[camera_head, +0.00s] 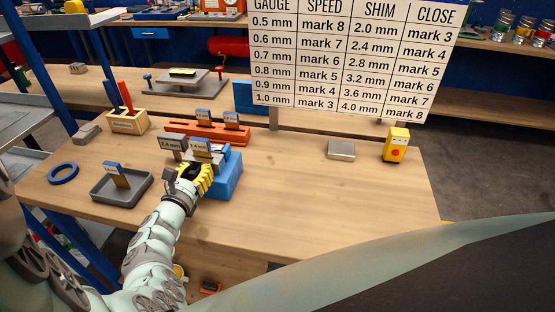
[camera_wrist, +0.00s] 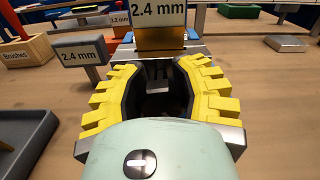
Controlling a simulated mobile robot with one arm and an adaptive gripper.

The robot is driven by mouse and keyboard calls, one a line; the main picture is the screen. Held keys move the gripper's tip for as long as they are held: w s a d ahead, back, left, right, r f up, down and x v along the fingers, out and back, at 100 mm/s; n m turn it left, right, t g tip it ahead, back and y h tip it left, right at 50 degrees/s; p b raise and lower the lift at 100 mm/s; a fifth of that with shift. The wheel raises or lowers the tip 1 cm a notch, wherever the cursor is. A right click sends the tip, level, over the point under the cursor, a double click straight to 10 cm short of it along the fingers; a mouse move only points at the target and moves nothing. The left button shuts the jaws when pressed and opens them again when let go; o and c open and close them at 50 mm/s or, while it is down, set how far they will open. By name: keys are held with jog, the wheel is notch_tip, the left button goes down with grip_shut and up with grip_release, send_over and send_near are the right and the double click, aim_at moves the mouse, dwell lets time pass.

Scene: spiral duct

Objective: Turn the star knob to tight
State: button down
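My gripper (camera_head: 196,180) has yellow ribbed fingers and is at the front left of the blue block (camera_head: 229,178) on the bench. In the wrist view my gripper (camera_wrist: 160,65) has its fingers spread around a dark gap, tips close to a grey part (camera_wrist: 172,52) below a "2.4 mm" sign (camera_wrist: 158,12). I cannot make out the star knob; it may be hidden between or behind the fingers. Whether the fingers press on anything is not clear. A second "2.4 mm" label is on a grey block (camera_wrist: 82,55) to the left.
A grey tray (camera_head: 121,198) and a blue ring (camera_head: 63,173) lie to the left. Behind are a wooden brush box (camera_head: 128,123) and an orange rack (camera_head: 185,130). A metal block (camera_head: 341,150) and a yellow device (camera_head: 396,145) stand right. The bench's front right is clear.

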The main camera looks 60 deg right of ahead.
jog(key=shift+r, duration=0.2)
dwell(0.3)
jog(key=shift+m+b, duration=0.4)
jog(key=shift+m, duration=0.1)
jog(key=shift+s+r+m+b, duration=0.1)
jog(key=shift+m+b, duration=0.4)
jog(key=shift+m, duration=0.6)
jog(key=c, duration=1.1)
grip_release()
jog(key=shift+o, duration=0.8)
jog(key=shift+a, duration=0.15)
jog(key=o, duration=0.5)
jog(key=shift+f, duration=0.3)
jog(key=shift+c, duration=0.2)
